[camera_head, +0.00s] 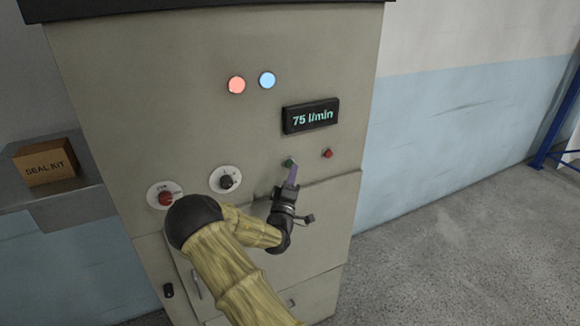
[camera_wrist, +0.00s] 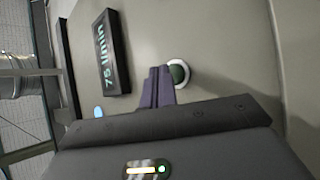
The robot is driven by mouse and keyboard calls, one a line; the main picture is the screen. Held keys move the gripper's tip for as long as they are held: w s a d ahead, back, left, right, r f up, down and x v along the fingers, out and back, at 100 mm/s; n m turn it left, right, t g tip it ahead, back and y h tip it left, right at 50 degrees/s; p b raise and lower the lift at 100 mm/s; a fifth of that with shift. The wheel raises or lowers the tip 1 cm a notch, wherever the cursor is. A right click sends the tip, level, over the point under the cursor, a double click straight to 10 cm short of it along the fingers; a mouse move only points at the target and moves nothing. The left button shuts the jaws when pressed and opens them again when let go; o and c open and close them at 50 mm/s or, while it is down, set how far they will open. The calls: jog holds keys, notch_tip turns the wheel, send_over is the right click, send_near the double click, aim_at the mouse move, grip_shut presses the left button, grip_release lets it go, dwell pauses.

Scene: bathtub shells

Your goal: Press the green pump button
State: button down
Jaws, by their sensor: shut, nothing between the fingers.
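The green pump button (camera_head: 289,162) is on the front of a beige cabinet (camera_head: 190,110), below the display reading 75 l/min. In the wrist view the green button (camera_wrist: 178,74) has a pale ring and sits just to the right of the fingertips. My gripper (camera_head: 293,168) is shut and empty, its purple fingers pointing at the button. In the wrist view the shut fingers (camera_wrist: 160,72) overlap the left edge of the button's ring. Whether they touch it, I cannot tell.
A red button (camera_head: 328,153) is right of the green one. The display (camera_head: 311,116) is above, with red (camera_head: 237,85) and blue (camera_head: 267,80) lamps. A selector dial (camera_head: 226,181) and a red knob (camera_head: 166,198) are at left. A SEAL KIT box (camera_head: 47,162) stands on a shelf.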

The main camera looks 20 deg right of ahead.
jog(key=shift+s, duration=0.3)
jog(key=s, duration=0.5)
jog(key=shift+d+b, duration=0.1)
jog(key=shift+b, duration=0.2)
dwell(0.8)
